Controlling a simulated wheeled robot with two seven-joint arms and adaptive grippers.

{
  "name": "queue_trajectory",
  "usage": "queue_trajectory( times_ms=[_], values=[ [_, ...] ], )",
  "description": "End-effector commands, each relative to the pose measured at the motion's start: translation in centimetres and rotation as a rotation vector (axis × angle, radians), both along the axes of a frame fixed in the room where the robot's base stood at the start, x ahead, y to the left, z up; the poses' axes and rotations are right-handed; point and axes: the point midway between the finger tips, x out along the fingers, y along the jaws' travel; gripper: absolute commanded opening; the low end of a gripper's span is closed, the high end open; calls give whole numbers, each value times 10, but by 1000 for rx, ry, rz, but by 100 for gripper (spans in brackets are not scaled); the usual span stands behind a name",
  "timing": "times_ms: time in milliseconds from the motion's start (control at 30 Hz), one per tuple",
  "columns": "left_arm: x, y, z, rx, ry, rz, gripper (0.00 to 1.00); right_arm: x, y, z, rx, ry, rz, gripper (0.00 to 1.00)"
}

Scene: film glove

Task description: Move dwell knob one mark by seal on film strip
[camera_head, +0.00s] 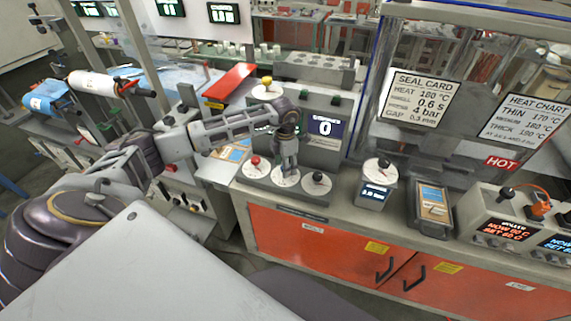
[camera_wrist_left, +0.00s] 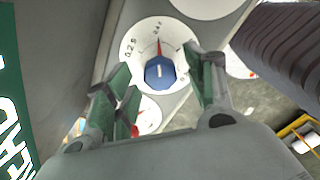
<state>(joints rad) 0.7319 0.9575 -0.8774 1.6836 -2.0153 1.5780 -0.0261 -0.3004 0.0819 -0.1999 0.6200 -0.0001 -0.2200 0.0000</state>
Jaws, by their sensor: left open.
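My left gripper (camera_head: 287,168) points down over the middle one of three white dials on the grey console. In the left wrist view its open fingers (camera_wrist_left: 163,76) stand on either side of a blue knob (camera_wrist_left: 160,73), with no clear contact. The knob sits on a white dial (camera_wrist_left: 132,40) with printed marks, one reading like 0.2 s. A red pointer line rises from the knob. In the head view the knob is hidden behind the gripper; the dial (camera_head: 277,180) shows around it. I cannot identify a film strip for certain. My right gripper is out of view.
A red-knobbed dial (camera_head: 256,161) and a black-knobbed dial (camera_head: 318,179) flank the middle one. Behind is a display reading 0 (camera_head: 325,128). A seal card (camera_head: 420,101) lists dwell 0.6 s. To the right stand another dial box (camera_head: 376,190) and a grey tray (camera_head: 431,229).

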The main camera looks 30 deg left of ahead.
Motion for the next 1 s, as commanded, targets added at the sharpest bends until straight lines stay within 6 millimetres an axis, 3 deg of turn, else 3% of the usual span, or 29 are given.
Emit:
queue_trajectory(
  times_ms=[300,667,1000],
  values=[
    [0,0,-2,0,0,0,54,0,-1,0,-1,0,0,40],
    [0,0,-2,0,0,0,9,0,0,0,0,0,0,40],
    [0,0,-2,1,-1,-24,8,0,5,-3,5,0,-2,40]
  ],
)
